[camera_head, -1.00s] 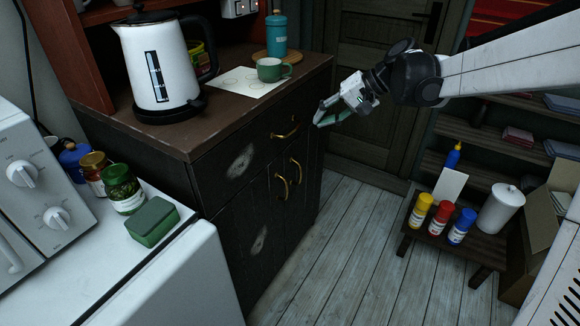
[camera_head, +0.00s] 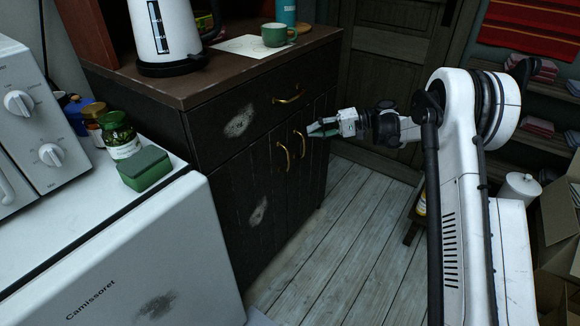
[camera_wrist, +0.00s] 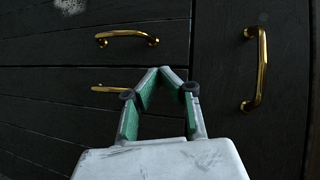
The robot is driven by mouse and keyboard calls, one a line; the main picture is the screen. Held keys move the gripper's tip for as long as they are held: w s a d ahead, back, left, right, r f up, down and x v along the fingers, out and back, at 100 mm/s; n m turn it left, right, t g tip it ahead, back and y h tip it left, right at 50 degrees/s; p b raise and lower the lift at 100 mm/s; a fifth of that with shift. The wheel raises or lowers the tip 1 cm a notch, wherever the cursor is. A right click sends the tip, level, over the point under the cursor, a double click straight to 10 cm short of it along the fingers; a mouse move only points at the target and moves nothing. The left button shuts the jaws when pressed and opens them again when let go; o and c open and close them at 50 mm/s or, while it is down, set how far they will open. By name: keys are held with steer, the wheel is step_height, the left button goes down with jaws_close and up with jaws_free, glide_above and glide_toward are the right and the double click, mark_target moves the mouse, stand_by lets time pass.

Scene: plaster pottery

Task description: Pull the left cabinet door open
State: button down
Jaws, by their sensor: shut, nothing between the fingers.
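The left cabinet door (camera_head: 245,225) is dark, scuffed wood and looks closed. Its upright brass handle (camera_head: 283,157) is beside the right door's handle (camera_head: 299,145). My gripper (camera_head: 314,130) is shut and empty, in front of the cabinet near the right door's handle. In the turned wrist view, my gripper's green-padded fingers (camera_wrist: 162,70) meet at their tips. The left door's handle (camera_wrist: 127,37) lies above and left of the tips there. The right door's handle (camera_wrist: 110,88) lies lower, at the left finger, its end hidden. Both handles look free of the fingers.
A drawer with a brass handle (camera_head: 287,99) is above the doors; this handle also shows at the right of the wrist view (camera_wrist: 258,68). A white appliance (camera_head: 150,265) stands left of the cabinet. The plank floor (camera_head: 335,240) in front is clear. A kettle (camera_head: 165,35) stands on top.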

step_height(320, 180, down, 12)
steer(key=d+n+g+y, duration=0.2)
steer(key=n+g+y, duration=0.1)
steer(key=b, duration=0.3)
glide_toward(277, 163)
steer(key=x, duration=0.5)
steer(key=shift+s+a, duration=0.1)
steer(key=shift+a, duration=0.25)
steer(key=shift+d, duration=0.1)
